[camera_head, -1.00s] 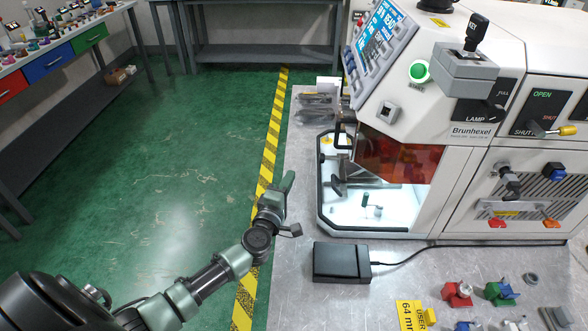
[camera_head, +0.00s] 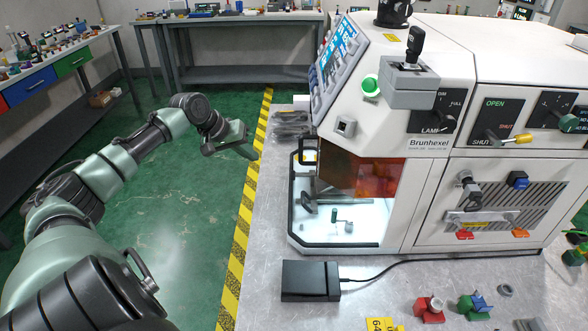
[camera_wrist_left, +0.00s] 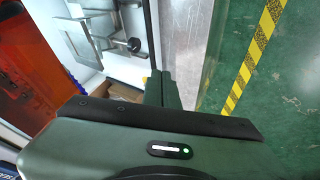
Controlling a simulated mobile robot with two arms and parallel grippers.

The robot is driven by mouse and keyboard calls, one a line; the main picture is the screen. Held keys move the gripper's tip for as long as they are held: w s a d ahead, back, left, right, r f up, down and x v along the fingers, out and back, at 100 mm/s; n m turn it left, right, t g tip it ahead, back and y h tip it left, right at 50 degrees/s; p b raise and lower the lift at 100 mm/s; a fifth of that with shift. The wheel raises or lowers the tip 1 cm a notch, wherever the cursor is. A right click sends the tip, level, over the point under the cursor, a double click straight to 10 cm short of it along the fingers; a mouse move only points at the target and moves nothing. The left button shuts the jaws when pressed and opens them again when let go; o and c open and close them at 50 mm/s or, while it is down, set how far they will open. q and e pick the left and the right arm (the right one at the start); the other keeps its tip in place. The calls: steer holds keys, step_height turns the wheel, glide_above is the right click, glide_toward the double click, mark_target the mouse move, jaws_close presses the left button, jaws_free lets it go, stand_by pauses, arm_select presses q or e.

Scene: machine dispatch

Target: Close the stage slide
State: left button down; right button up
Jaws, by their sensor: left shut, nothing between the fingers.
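The white Brunhexel machine (camera_head: 430,145) stands on the metal bench, with a lit chamber (camera_head: 360,232) open at its left side. Inside is a grey metal stage part (camera_head: 340,192) with a dark knob (camera_head: 308,197), partly hidden behind the orange window; I take this to be the stage slide. It also shows in the left wrist view as a grey plate (camera_wrist_left: 92,42) with a black knob (camera_wrist_left: 133,45). My left gripper (camera_head: 251,150) is shut and empty, left of the chamber opening and apart from it, over the striped floor line. Its fingers (camera_wrist_left: 163,88) show in the left wrist view.
A black box (camera_head: 311,280) with a cable lies in front of the machine. Red (camera_head: 430,308) and green (camera_head: 474,306) small fixtures lie on the bench at the front right. A black-framed edge (camera_head: 293,215) borders the opening.

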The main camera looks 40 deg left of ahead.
arm_select(q)
steer(key=w+d+f+p, duration=0.3)
steer(key=w+d+f, duration=0.1)
steer(key=w+f, duration=0.3)
steer(key=shift+w+d+f, duration=0.2)
steer(key=shift+w+f, duration=0.15)
steer(key=shift+w, duration=0.15)
arm_select(e)
steer(key=r, duration=0.3)
steer(key=shift+a, duration=0.35)
arm_select(q)
steer(key=w+d, duration=0.1)
steer(key=w+d+p, duration=0.1)
steer(key=d, duration=0.1)
steer(key=shift+w, duration=0.25)
arm_select(e)
steer(key=shift+d+r, duration=0.1)
steer(key=shift+r, duration=0.5)
